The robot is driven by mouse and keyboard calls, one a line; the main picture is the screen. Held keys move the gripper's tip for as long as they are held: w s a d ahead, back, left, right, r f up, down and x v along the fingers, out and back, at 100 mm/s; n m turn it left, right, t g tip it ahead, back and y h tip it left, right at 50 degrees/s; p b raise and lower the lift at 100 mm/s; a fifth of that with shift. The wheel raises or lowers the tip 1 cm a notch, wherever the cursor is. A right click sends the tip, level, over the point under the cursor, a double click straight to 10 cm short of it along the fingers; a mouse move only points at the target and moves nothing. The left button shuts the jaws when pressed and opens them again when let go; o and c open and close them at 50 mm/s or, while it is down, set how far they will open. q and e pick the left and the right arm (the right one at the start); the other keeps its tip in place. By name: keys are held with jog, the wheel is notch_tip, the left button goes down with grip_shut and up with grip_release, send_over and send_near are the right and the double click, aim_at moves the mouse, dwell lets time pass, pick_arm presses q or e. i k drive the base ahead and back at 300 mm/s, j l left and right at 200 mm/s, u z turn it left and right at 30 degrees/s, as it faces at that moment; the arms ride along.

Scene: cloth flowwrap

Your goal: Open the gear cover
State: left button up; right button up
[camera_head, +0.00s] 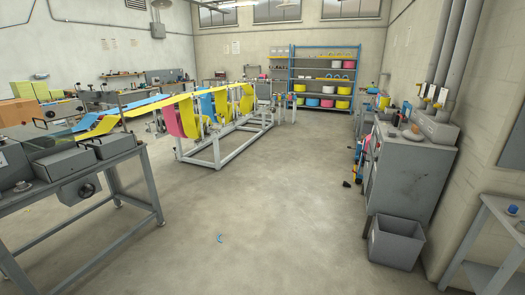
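A grey metal machine table (139,162) stands at the left edge. On it sit a grey box-like housing (66,164) and another grey housing with a thin handle (110,145) to its right. Either may be the gear cover; I cannot tell which. Both look shut from here. A grey motor-like part (80,189) with a round dark end hangs below them. The left end of the machine is cut off by the picture edge. Neither of my grippers is in view.
Open concrete floor (260,205) lies in the middle. A frame with yellow, pink and blue cloth (215,150) stands behind. A grey cabinet (400,170), a grey bin (396,241) and a side table (490,235) line the right.

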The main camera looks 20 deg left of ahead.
aim_at(58, 166)
jog(key=i+u, duration=2.85)
jog(key=i, duration=0.6)
jog(key=z, duration=1.75)
